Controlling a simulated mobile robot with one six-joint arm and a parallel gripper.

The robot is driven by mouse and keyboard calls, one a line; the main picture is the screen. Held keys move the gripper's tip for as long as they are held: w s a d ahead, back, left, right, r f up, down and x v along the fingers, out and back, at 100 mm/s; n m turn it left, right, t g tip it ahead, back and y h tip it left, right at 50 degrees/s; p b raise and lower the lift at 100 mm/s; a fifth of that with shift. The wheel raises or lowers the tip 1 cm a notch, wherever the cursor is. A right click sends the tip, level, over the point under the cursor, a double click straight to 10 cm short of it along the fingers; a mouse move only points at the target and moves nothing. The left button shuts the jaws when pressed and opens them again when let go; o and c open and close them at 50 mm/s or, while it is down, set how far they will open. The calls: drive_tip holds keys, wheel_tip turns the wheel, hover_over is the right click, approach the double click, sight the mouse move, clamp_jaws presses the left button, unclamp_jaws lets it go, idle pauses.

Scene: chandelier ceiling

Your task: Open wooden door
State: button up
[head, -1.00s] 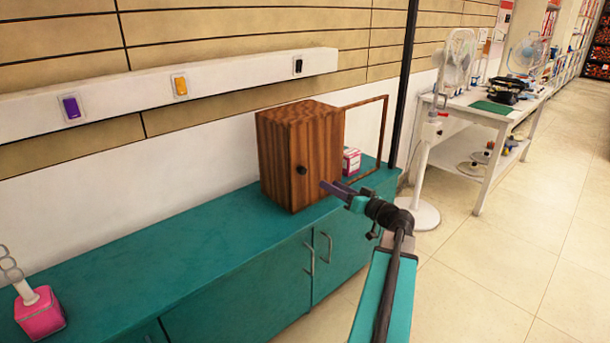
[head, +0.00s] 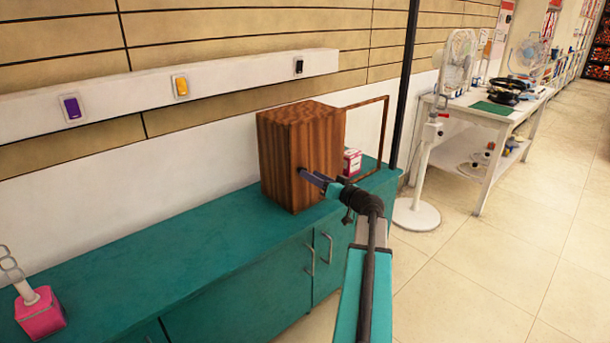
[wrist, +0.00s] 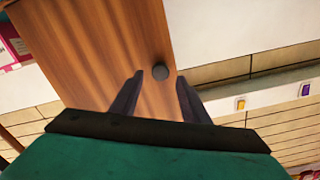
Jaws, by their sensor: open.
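A wooden box (head: 282,150) with a striped wooden door (head: 318,143) stands on the teal counter. The door looks shut. My gripper (head: 303,174) is at the door front, its fingers covering the place of the dark knob in the head view. In the wrist view, the round dark knob (wrist: 158,71) shows on the wooden door (wrist: 110,55) near its edge. The knob lies just beyond and between the tips of my open gripper (wrist: 160,82), closer to the right finger. No grip on it shows.
The teal counter (head: 150,265) has free room left of the box. A pink-and-white carton (head: 352,162) and a thin wooden frame (head: 385,130) stand behind and right of the box. A pink-based object (head: 40,312) sits far left. A white fan (head: 420,212) stands on the floor at right.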

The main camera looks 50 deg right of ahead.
drive_tip(key=shift+w+d, duration=0.1)
drive_tip(key=shift+w, duration=1.7)
